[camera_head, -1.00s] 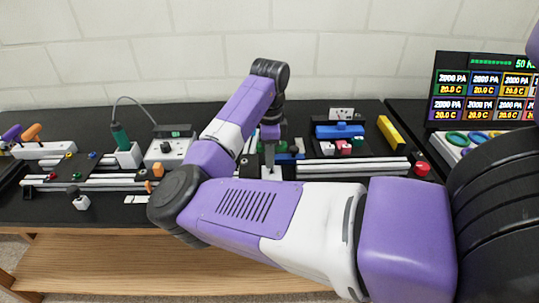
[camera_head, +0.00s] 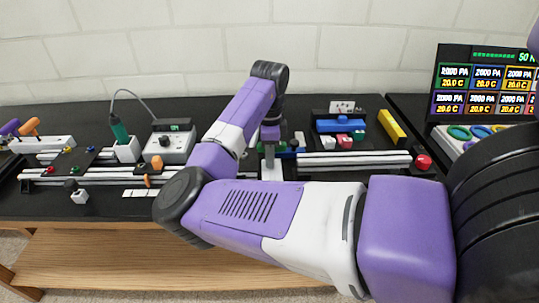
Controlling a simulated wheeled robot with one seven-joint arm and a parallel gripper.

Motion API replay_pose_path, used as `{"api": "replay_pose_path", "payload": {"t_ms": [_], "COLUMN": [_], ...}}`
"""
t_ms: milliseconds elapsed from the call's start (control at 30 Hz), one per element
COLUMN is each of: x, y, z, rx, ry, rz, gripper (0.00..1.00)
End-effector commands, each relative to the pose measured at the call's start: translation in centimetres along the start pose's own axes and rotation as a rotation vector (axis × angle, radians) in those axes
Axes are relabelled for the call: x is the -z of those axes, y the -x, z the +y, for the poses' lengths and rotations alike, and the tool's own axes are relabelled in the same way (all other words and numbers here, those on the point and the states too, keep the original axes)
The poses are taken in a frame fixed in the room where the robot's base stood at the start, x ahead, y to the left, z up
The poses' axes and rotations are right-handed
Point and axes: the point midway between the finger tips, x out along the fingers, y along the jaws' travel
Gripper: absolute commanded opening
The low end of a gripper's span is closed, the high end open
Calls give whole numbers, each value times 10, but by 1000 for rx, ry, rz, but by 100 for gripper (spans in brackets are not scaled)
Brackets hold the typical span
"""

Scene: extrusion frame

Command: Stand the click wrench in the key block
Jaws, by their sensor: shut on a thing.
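My gripper (camera_head: 271,168) points down over the middle of the bench, at the aluminium rails. I cannot pick out the click wrench for certain.
A green-handled tool (camera_head: 119,130) stands in a white holder, cabled to a control box (camera_head: 171,146). Rails (camera_head: 355,160) run along the bench. A blue part (camera_head: 340,126), a yellow bar (camera_head: 391,126) and a red button (camera_head: 424,161) are at the right.

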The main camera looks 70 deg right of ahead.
Motion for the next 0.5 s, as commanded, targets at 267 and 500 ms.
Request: {"api": "replay_pose_path", "payload": {"t_ms": [267, 500], "x": [0, 0], "y": [-2, -2], "z": [0, 0], "rx": [0, 0], "ry": [0, 0], "rz": [0, -1], "gripper": [0, 49]}}
